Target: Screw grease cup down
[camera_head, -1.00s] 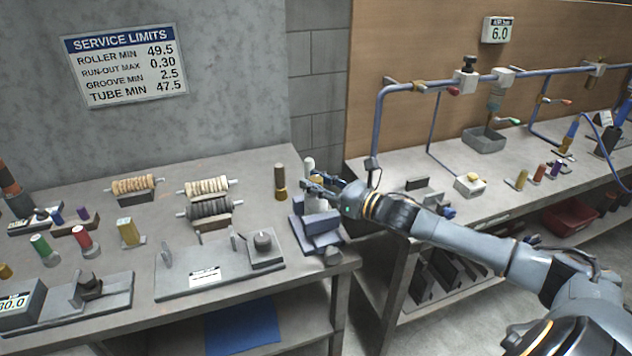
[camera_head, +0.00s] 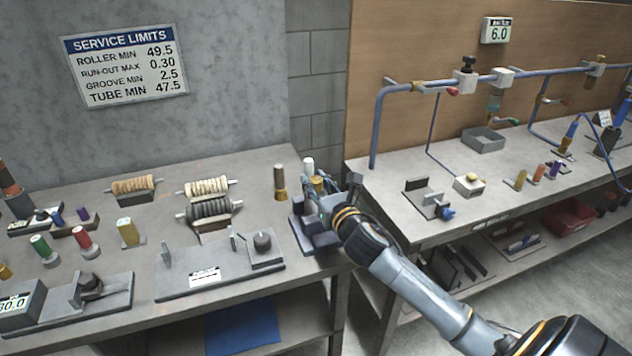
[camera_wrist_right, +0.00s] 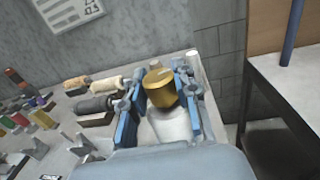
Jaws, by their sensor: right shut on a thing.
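The brass grease cup (camera_wrist_right: 160,90) sits between the two blue-grey fingers of my right gripper (camera_wrist_right: 160,95) in the right wrist view. My right gripper is shut on it. A pale rounded body shows just below the brass. In the head view the brass (camera_head: 318,184) shows among the fingers of my right gripper (camera_head: 320,188), over the dark block fixture (camera_head: 318,238) at the right end of the left bench. The gripper hides the cup's lower part, and I cannot tell how it is seated. My left gripper is not in view.
A dark bottle with a brass base (camera_head: 280,182) and a white-topped cylinder (camera_head: 308,166) stand close to my right gripper. Rollers (camera_head: 209,208) and a grey plate fixture (camera_head: 220,268) lie to the left. A gap separates this bench from the piped bench (camera_head: 440,232).

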